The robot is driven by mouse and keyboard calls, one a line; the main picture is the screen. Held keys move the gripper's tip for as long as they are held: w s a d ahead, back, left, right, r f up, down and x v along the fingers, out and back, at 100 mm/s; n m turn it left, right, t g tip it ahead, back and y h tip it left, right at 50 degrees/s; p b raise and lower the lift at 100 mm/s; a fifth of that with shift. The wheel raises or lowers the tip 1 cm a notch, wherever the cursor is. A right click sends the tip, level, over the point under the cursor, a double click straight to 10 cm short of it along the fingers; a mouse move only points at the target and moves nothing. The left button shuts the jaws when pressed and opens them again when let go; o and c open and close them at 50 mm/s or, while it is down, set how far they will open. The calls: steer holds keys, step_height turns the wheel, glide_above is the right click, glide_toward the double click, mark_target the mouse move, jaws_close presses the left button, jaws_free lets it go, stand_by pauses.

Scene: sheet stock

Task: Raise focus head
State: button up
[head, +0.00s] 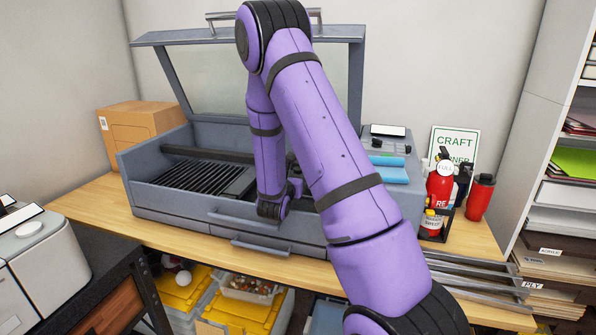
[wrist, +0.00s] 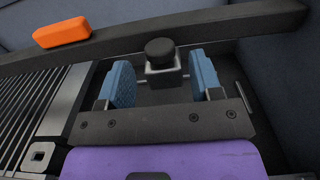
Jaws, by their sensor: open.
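The grey machine (head: 190,215) stands on the wooden bench with its lid (head: 215,75) raised. What looks like the focus head, a black round knob on a small light-grey block (wrist: 163,66), shows in the wrist view, in front of a dark cross rail (wrist: 230,30). My gripper (wrist: 162,80) is open, its two blue-padded fingers on either side of the block with gaps visible. I cannot tell whether the fingers are level with the knob. In the head view my purple arm reaches into the machine and hides the head and my fingertips.
A slatted bed (head: 205,180) lies left of my arm, inside the machine's walls. An orange block (wrist: 62,32) sits on the rail. A cardboard box (head: 140,125) stands behind at left. A red extinguisher (head: 438,190) and a red cup (head: 480,198) stand at right.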

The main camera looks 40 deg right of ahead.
steer(key=shift+x, duration=2.25)
steer(key=c, duration=1)
steer(key=shift+w+r, duration=0.1)
steer(key=shift+r, duration=2)
steer(key=o, duration=1)
steer(key=shift+a, duration=0.1)
steer(key=v, duration=1)
steer(key=shift+s+a, duration=0.2)
steer(key=shift+s, duration=0.15)
